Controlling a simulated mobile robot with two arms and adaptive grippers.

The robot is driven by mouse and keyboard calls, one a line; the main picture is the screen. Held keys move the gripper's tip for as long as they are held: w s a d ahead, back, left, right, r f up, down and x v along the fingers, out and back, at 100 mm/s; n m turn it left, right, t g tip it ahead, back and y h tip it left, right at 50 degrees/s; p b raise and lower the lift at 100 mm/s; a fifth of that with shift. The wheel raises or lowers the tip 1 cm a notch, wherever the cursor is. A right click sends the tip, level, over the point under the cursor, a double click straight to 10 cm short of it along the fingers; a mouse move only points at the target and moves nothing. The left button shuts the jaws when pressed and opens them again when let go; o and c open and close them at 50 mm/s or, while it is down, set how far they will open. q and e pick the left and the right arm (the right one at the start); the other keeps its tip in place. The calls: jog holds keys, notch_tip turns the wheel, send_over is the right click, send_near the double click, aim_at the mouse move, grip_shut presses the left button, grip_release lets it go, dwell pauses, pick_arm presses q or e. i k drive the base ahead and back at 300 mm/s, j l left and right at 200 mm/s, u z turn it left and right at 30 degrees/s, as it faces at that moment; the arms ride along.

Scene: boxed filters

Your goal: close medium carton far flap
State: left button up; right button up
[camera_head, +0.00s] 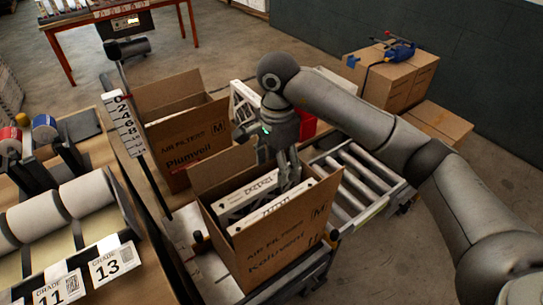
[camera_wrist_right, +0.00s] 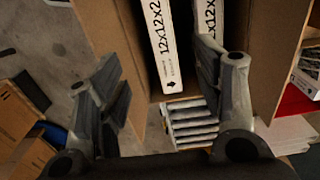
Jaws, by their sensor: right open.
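The open carton marked M (camera_head: 278,247) stands at the front centre with white filters (camera_head: 248,197) upright inside. Its long flap on the back left (camera_head: 222,167) stands up. My right gripper (camera_head: 287,172) is over the carton's far end, pointing down, fingers open. In the right wrist view, my right gripper (camera_wrist_right: 165,95) has its fingers apart; one is near the white filters (camera_wrist_right: 160,40), the other lies outside the carton's brown wall (camera_wrist_right: 108,25). The far flap is largely hidden by my gripper; its angle and any contact are unclear. My left gripper is not in view.
Another open carton marked M (camera_head: 185,140) stands behind on the left. A roller conveyor (camera_head: 352,180) lies beyond the front carton. A measuring post (camera_head: 126,125) rises at left, beside a bench with white rolls (camera_head: 85,197). Closed boxes (camera_head: 400,80) stand at the back right.

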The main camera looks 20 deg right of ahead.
aim_at(202, 175)
jog(key=l+u, duration=0.2)
jog(key=u, duration=0.15)
jog(key=l+u, duration=0.15)
jog(key=u, duration=0.25)
jog(key=k+l+u, duration=0.1)
jog(key=u, duration=0.25)
